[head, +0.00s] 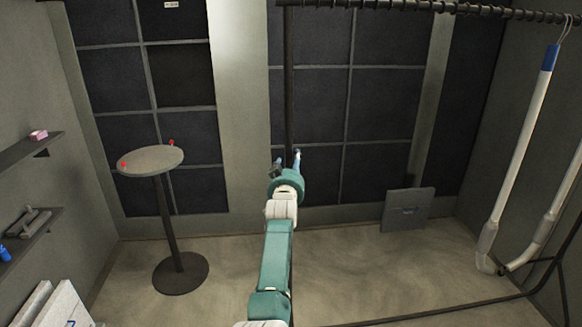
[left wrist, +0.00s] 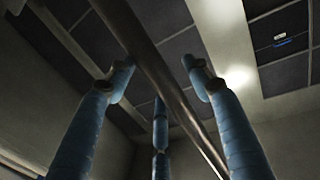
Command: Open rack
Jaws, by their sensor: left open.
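The rack is a dark metal frame with an upright pole (head: 289,90) and a thick top rail (head: 420,9) fitted with several rings. My left gripper (head: 287,161) is at the lower visible part of the pole in the head view, with its blue fingers spread. In the left wrist view, the open fingers (left wrist: 158,82) stand around the pole (left wrist: 165,75), which crosses diagonally between the left and right fingers. The fingers do not close on it, and I cannot tell whether any finger touches it. My arm hides the pole's lower part. My right gripper is not in view.
A small round table (head: 152,159) with two red spots stands at the left. Wall shelves (head: 25,150) hold small items at the far left. A grey panel (head: 408,209) leans on the back wall. White tubes (head: 520,150) hang at the right. Open floor (head: 380,270) lies between.

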